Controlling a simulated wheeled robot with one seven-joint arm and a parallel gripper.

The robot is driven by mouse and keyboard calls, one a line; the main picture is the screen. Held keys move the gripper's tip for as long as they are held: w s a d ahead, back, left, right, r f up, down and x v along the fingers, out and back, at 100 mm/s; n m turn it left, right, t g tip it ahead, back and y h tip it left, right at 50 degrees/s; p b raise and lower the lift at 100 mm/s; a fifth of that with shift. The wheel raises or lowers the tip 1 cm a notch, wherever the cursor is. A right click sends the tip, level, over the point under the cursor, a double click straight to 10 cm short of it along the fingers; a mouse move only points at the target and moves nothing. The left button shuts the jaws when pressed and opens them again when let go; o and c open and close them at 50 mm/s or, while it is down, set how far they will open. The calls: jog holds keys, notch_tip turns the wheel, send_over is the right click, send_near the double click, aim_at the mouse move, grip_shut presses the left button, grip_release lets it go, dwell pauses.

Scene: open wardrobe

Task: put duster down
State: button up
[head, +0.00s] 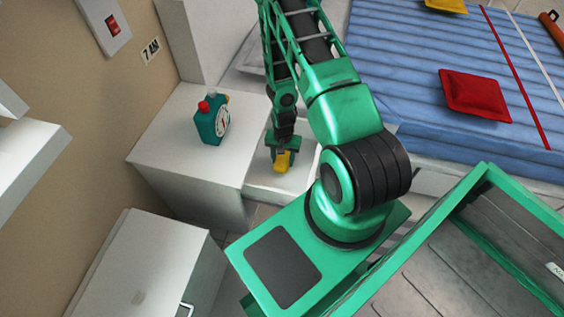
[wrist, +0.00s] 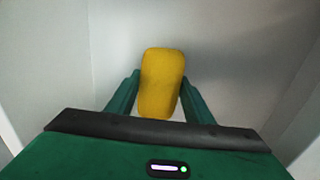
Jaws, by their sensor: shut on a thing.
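A yellow duster (head: 282,160) is in my gripper (head: 282,154), which is shut on it. In the head view the gripper points down over the open white drawer or compartment (head: 300,186) beside the white cabinet. In the wrist view the duster (wrist: 161,82) is a rounded yellow block between the two green fingers (wrist: 160,92). White walls (wrist: 65,45) surround it there. Whether the duster touches the bottom of the compartment cannot be told.
A teal bottle-shaped clock with a red cap (head: 211,120) stands on the white cabinet top (head: 165,140) to the left. A bed with a blue striped cover (head: 400,65) and a red cushion (head: 475,94) lies to the right. A white cabinet (head: 150,265) stands at lower left.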

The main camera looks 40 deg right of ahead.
jog(key=shift+f, duration=0.85)
jog(key=o, duration=1.1)
jog(key=shift+f, duration=0.1)
